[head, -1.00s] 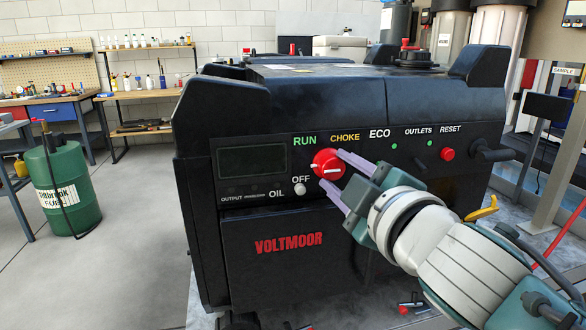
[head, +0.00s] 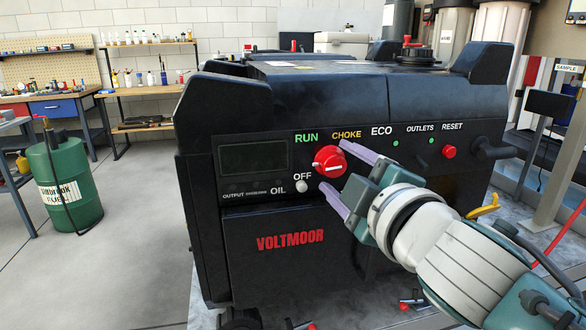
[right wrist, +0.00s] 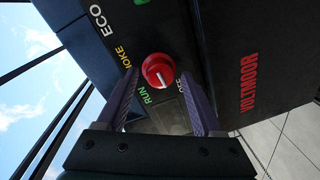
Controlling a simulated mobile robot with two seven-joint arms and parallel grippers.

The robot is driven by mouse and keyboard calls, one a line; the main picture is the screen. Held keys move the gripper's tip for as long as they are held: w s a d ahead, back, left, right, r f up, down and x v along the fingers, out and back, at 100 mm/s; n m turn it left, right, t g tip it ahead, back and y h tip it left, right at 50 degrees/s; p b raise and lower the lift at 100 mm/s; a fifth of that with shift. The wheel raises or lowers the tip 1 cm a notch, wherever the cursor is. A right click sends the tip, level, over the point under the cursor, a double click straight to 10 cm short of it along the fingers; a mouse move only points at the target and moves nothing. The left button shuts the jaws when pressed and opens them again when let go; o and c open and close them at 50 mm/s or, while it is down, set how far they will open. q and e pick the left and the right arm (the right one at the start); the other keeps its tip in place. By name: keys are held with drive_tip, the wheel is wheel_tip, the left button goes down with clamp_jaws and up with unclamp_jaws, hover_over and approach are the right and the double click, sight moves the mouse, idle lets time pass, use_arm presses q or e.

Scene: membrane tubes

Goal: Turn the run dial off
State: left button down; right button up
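The red run dial (head: 329,162) is on the front panel of the black VOLTMOOR generator (head: 290,215), among the RUN, CHOKE and OFF labels. Its white mark is on the left side in the head view, facing between RUN and OFF, nearer OFF. In the right wrist view the dial (right wrist: 158,71) lies ahead between the finger lines, its mark again facing between those labels. My right gripper (head: 334,168) is open and empty, with fingertips just right of the dial, one higher and one lower. No contact with the dial shows. My left gripper is out of view.
A white OIL button (head: 301,185) is just below left of the dial. A dark display (head: 253,158) is farther left, and a red RESET button (head: 449,152) farther right. A green fuel drum (head: 65,190) stands on the left floor.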

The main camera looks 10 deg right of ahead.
drive_tip(key=shift+o, duration=0.2)
drive_tip(key=shift+s, duration=0.1)
drive_tip(key=shift+s, duration=0.35)
drive_tip(key=s, duration=0.9)
drive_tip(key=shift+d+r, duration=0.4)
